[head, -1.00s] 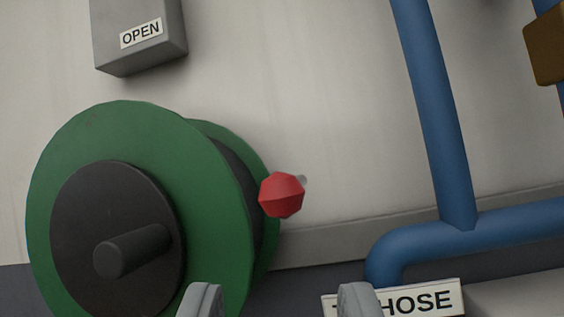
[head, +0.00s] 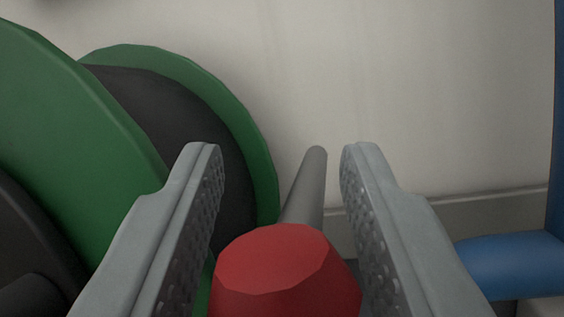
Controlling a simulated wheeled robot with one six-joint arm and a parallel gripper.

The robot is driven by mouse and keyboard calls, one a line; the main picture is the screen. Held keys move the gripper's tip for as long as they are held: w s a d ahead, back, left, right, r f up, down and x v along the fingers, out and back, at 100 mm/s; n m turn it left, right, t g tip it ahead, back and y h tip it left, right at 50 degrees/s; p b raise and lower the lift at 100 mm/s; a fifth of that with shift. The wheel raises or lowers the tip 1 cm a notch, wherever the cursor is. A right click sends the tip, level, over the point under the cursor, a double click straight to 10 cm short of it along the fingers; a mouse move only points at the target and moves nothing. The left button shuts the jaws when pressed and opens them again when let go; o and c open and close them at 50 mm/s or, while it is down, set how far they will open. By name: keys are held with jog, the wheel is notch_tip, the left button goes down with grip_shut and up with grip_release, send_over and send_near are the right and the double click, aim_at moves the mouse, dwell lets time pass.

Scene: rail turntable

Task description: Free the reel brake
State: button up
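The reel has green flanges (head: 70,130) and a dark drum (head: 165,120), and fills the left of the head view. A red faceted knob (head: 275,270) on a grey rod (head: 307,185) is at the bottom centre, right beside the reel; it looks like the brake handle. My gripper (head: 280,165) is open, with one finger on each side of the knob and rod. A gap shows between the rod and the right finger. Whether either finger touches the knob lower down I cannot tell. The lower part of the knob is cut off by the frame.
A blue pipe (head: 515,262) runs at the right edge, with a vertical part above it. A pale wall (head: 400,80) stands behind, with a ledge (head: 430,215) along its foot. The left finger is close to the reel's flange.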

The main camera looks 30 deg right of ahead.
grip_shut()
jog(key=shift+f, duration=0.15)
jog(key=shift+w+d+f+n+t+h, duration=0.1)
jog(key=shift+f+n+t+h, duration=0.2)
jog(key=shift+f+t+h, duration=0.75)
jog(key=shift+w+d+f+n+t, duration=0.15)
jog(key=shift+f+t, duration=0.45)
jog(key=shift+f, duration=0.05)
jog(key=shift+w+d+f+n+t, duration=0.1)
jog(key=shift+f+n+t, duration=0.1)
jog(key=shift+f+t, duration=0.4)
jog(key=shift+w+d+f+n+t, duration=0.15)
jog(key=shift+f+t, duration=0.4)
jog(key=shift+f, duration=0.15)
